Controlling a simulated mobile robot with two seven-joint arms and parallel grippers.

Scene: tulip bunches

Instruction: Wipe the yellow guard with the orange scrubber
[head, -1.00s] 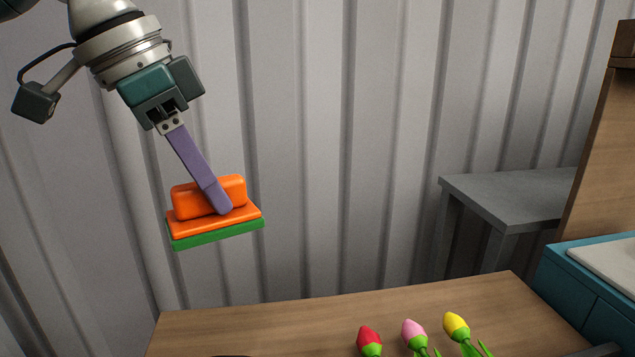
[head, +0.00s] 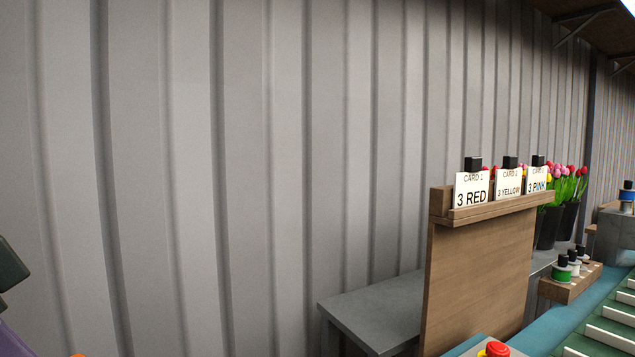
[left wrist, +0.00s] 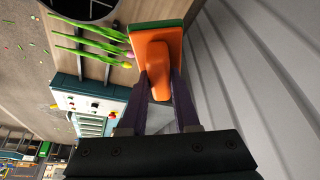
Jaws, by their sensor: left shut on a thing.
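The orange scrubber (left wrist: 155,65) has an orange handle block and a green pad (left wrist: 165,24). My left gripper (left wrist: 160,84) is shut on its handle, with one purple finger on each side, and holds it in the air. In the head view only a sliver of the scrubber (head: 78,355) and part of the gripper show at the lower left edge; its fingertips are cut off there. I cannot make out the yellow guard in either view. My right gripper is not in view.
A wooden panel (head: 475,280) with several cards stands right of a grey table (head: 375,310). A green slatted conveyor (head: 605,325) and a red button (head: 496,349) are at the lower right. Tulips (left wrist: 88,45) lie on a wooden table in the wrist view.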

